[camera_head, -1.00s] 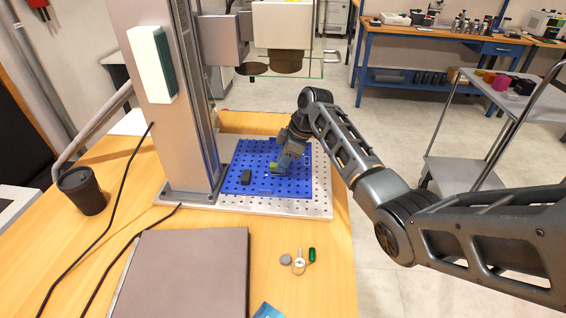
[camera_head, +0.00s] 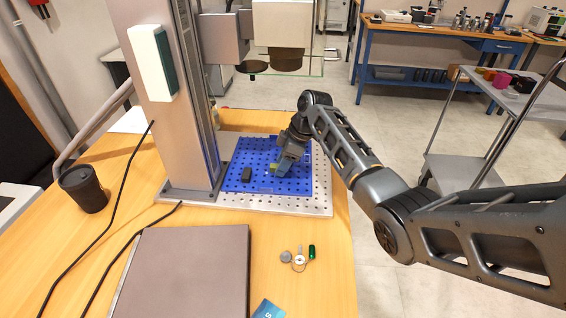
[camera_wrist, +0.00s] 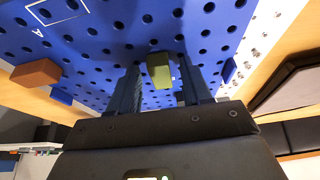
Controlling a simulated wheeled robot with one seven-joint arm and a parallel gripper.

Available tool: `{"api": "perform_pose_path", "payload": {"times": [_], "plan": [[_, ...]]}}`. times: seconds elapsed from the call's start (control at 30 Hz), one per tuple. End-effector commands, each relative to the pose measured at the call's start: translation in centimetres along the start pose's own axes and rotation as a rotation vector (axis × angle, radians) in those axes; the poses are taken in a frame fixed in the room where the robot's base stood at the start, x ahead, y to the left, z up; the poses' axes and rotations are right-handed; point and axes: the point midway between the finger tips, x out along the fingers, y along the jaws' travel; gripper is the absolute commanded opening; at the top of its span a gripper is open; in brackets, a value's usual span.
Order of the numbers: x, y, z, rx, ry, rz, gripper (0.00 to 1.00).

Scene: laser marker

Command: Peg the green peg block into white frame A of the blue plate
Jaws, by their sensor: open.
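The green peg block (camera_wrist: 159,70) is at the blue plate (camera_wrist: 105,40), between the spread fingers of my gripper (camera_wrist: 160,64) in the wrist view. Blue shows between the block and each finger, so the gripper is open around it without a grip. Whether its pegs sit in holes is hidden. White frame A (camera_wrist: 59,12) is a thin outline at the upper left of the wrist view, with no block visible in it. In the head view the green block (camera_head: 274,167) shows as a small patch beside my gripper (camera_head: 278,170) over the blue plate (camera_head: 240,160).
A brown block (camera_wrist: 36,74) and blue pieces (camera_wrist: 62,96) (camera_wrist: 229,70) are at the plate edges in the wrist view. The marker's column (camera_head: 170,110) rises left of the plate.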

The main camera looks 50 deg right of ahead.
Motion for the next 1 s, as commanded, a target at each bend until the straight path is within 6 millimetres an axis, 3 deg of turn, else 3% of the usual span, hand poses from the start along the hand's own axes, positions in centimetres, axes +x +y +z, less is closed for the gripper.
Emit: {"api": "perform_pose_path", "payload": {"times": [0.17, 0.37, 0.7, 1.0], "plan": [[0.2, 0.1, 0.1, 0.000, 0.000, 0.001, 0.49], [-3.3, 0.1, 0.0, -0.001, 0.003, 0.005, 0.49], [-5.9, 0.0, 7.3, 0.004, 0.000, 0.001, 0.49], [-7.4, 0.1, 10.7, 0.001, 0.000, 0.001, 0.49]]}}
